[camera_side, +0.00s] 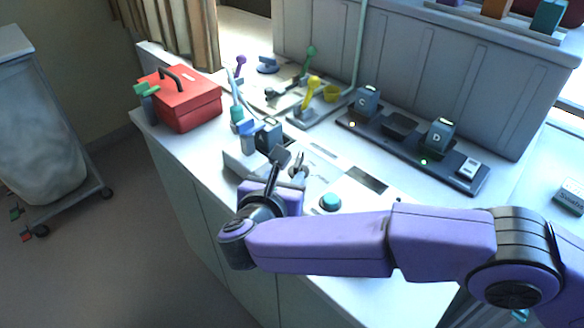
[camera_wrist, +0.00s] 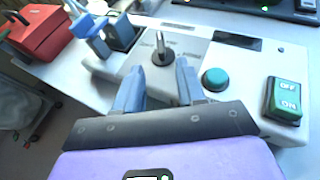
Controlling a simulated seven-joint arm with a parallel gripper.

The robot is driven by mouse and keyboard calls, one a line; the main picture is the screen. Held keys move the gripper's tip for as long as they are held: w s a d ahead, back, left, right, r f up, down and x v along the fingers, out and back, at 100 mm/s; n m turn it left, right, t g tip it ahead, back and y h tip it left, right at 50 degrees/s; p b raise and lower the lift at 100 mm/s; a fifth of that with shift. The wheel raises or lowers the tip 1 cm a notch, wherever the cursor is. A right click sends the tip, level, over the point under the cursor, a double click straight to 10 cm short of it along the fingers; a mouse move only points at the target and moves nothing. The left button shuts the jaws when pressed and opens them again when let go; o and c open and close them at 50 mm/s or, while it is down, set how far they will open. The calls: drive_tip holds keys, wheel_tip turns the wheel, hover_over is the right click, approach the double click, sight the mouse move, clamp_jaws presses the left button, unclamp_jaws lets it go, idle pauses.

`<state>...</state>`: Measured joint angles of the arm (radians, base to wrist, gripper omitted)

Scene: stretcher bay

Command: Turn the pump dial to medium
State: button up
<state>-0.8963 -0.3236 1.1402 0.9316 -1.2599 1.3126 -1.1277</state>
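The pump dial (camera_wrist: 163,54) shows in the wrist view as a dark round base with an upright metal lever. It sits on a pale grey pump panel (camera_wrist: 205,52), which also shows in the side view (camera_side: 315,186). Small lettering surrounds the dial, too blurred to read, so I cannot tell its setting. My gripper (camera_wrist: 160,68) is open, one finger on each side of the space just in front of the dial. Nothing is between the fingers. In the side view my gripper (camera_side: 288,162) is over the panel, and the dial is largely hidden there.
A teal button (camera_wrist: 215,79) and a green ON/OFF switch (camera_wrist: 287,98) are right of the dial. Blue-grey blocks (camera_wrist: 121,34) stand close on its left. A red toolbox (camera_side: 182,97) and a dark charging strip (camera_side: 400,150) are farther off.

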drive_tip(key=v, duration=0.7)
drive_tip(key=shift+s, duration=0.1)
